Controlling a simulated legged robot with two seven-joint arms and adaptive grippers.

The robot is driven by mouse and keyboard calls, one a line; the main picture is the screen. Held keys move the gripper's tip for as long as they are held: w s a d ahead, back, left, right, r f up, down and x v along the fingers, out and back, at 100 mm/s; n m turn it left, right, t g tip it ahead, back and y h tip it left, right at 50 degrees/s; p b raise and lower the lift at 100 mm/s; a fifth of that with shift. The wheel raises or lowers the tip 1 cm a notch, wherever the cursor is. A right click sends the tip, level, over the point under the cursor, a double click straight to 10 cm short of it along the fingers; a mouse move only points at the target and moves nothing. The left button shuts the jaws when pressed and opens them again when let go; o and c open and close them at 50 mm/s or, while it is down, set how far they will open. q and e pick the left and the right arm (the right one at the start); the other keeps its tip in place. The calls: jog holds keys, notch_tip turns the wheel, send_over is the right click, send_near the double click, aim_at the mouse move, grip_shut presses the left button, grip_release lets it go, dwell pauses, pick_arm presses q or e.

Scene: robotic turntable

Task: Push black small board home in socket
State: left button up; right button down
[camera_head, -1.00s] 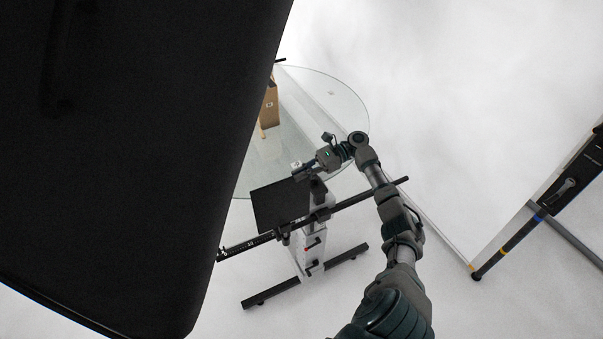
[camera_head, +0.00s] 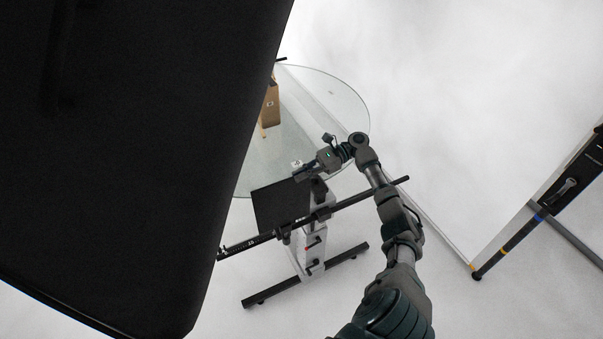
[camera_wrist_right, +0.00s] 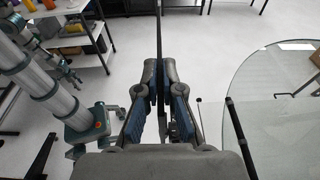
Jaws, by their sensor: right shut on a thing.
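The small black board (camera_head: 280,205) is a flat dark panel in the head view, just below and left of my right gripper (camera_head: 305,173). In the right wrist view the board (camera_wrist_right: 159,35) shows edge-on as a thin dark strip. My right gripper (camera_wrist_right: 160,88) is shut on it, with blue pads on both sides. The board is beside a grey stand (camera_head: 314,235) with a long black bar. I cannot make out the socket, nor whether the board touches it. My left gripper is not in view.
A round glass table (camera_head: 340,105) is behind the stand, with a brown box (camera_head: 271,104) on it. A large black panel (camera_head: 110,130) fills the left of the head view. A black bar (camera_head: 365,194) crosses the stand.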

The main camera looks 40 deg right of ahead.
jog(key=shift+f, duration=1.7)
jog(key=c, duration=1.2)
grip_release()
jog(key=shift+c, duration=0.2)
jog(key=v, duration=0.7)
jog(key=shift+d, duration=0.35)
jog(key=shift+s+f, duration=0.1)
